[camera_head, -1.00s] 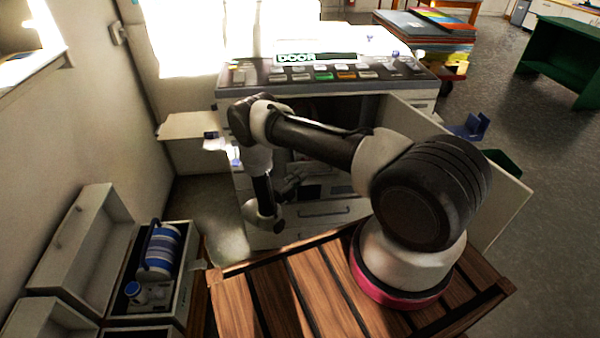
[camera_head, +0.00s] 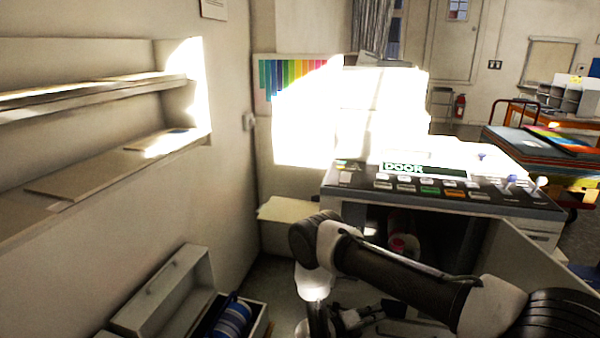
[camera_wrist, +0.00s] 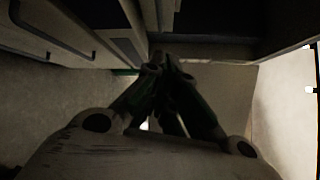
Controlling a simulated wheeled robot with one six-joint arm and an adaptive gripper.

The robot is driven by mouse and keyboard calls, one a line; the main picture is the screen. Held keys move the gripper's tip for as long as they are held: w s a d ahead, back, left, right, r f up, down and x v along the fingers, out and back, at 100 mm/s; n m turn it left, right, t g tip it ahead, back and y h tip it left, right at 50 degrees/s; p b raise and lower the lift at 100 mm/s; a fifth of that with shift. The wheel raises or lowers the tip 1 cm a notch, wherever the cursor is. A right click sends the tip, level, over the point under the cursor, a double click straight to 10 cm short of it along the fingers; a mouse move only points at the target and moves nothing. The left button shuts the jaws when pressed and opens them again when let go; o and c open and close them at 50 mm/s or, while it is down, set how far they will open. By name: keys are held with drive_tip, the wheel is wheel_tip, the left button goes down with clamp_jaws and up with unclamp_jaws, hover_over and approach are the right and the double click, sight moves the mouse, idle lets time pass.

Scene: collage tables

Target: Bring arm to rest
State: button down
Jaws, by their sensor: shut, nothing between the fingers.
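My arm (camera_head: 400,285) reaches from the lower right across the front of a large copier-like machine (camera_head: 455,200). It bends down at the elbow, left of the middle. My gripper (camera_wrist: 164,62) shows in the wrist view with its dark fingers together at the tips and nothing between them. In the head view the gripper is only partly seen, dark and low at the bottom edge. The wrist view shows pale drawer fronts with handles (camera_wrist: 60,35) at upper left, close beside the fingers.
The machine's display (camera_head: 425,170) reads "DOOR". Its front door (camera_head: 525,262) stands open at the right, and a pink-and-white item (camera_head: 403,246) sits inside. A side tray (camera_head: 288,209) juts left. Open boxes (camera_head: 165,290) lie by the left wall, one holding a blue roll (camera_head: 232,318).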

drive_tip(key=s+d+r+n+y, duration=0.3)
drive_tip(key=s+r+n+y, duration=0.2)
drive_tip(key=r, duration=1.3)
drive_tip(key=s+d+r+n+g+y, duration=0.1)
drive_tip(key=s+d+r+n+y, duration=0.2)
drive_tip(key=s+r+n, duration=0.9)
drive_tip(key=s+d+r+n+y, duration=0.3)
drive_tip(key=s+r+n+y, duration=0.5)
drive_tip(key=r+n, duration=1)
wheel_tip(320, 180, up, 8)
drive_tip(key=shift+s+f+g, duration=0.25)
drive_tip(key=shift+s+g, duration=0.15)
drive_tip(key=shift+s, duration=0.35)
